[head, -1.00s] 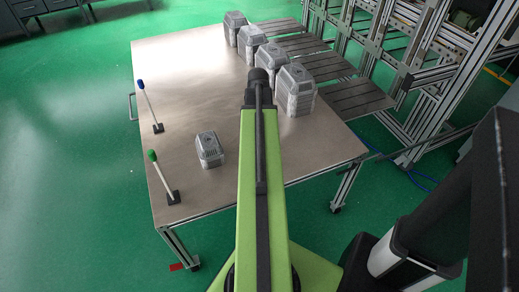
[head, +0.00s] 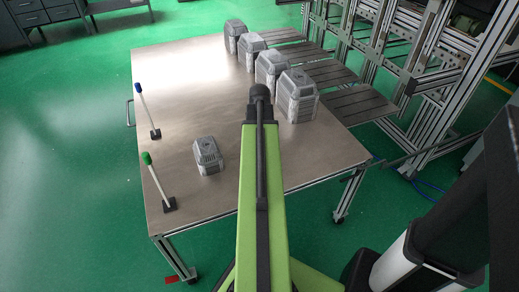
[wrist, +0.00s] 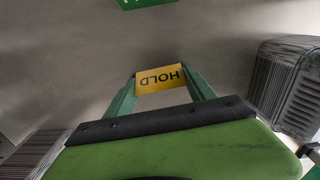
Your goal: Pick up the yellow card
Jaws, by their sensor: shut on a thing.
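The yellow card (wrist: 161,79), with the word HOLD upside down in black, is between the two green fingers of my gripper (wrist: 160,75) in the wrist view. The fingers are shut on its left and right sides. A grey surface shows behind it; I cannot tell how far the card is above it. In the head view my own arm hides the gripper and the card.
A green card with white lettering (wrist: 146,3) is cut off at the wrist view's top edge.

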